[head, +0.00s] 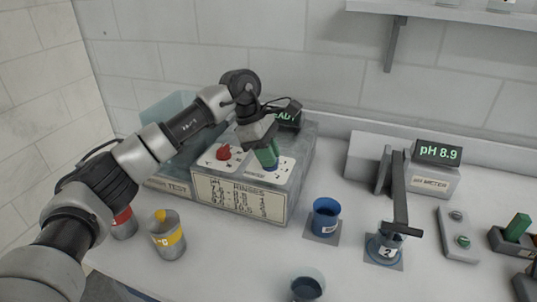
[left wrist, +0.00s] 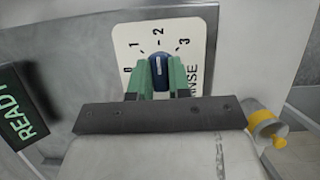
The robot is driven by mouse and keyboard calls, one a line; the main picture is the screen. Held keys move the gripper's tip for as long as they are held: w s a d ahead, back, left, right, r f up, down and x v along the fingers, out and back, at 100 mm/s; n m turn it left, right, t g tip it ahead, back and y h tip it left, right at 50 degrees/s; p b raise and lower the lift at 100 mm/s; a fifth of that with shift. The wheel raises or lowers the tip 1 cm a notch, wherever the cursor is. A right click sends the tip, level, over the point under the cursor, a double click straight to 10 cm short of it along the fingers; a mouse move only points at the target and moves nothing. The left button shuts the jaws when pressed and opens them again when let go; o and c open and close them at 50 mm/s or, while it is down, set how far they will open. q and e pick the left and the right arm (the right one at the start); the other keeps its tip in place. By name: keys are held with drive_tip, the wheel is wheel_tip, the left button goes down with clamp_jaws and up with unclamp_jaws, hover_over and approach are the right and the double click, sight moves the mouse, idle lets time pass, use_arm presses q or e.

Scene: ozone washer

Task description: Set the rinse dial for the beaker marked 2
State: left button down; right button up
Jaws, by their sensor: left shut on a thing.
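The blue rinse dial (left wrist: 160,72) sits on a white plate (left wrist: 134,40) marked 0 to 3. Its white pointer line appears to face the 2. My left gripper (left wrist: 160,82), with green fingers, is shut on the dial; in the head view the gripper (head: 267,158) covers most of it. The washer (head: 300,175) carries a placard (head: 235,199) headed RINSES, its lines too small to read. The beaker marked 2 (head: 387,252) stands under the pH meter's arm (head: 399,190). The pH display (head: 438,152) reads 8.9. My right gripper is not in view.
A red knob (head: 223,153) is left of the rinse dial. The washer display (left wrist: 20,115) shows READY. A blue beaker (head: 326,220), a dark beaker (head: 307,287) and a yellow-banded cup (head: 167,240) stand on the counter.

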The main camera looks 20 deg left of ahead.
use_arm(q)
drive_tip(key=shift+r, duration=0.1)
idle(0.3)
drive_tip(key=c, duration=1.1)
unclamp_jaws()
drive_tip(key=shift+o, duration=0.2)
drive_tip(key=b+v, duration=0.1)
drive_tip(key=v, duration=0.9)
drive_tip(key=shift+a+r, duration=0.25)
drive_tip(key=shift+r, duration=0.05)
drive_tip(key=shift+w, duration=0.1)
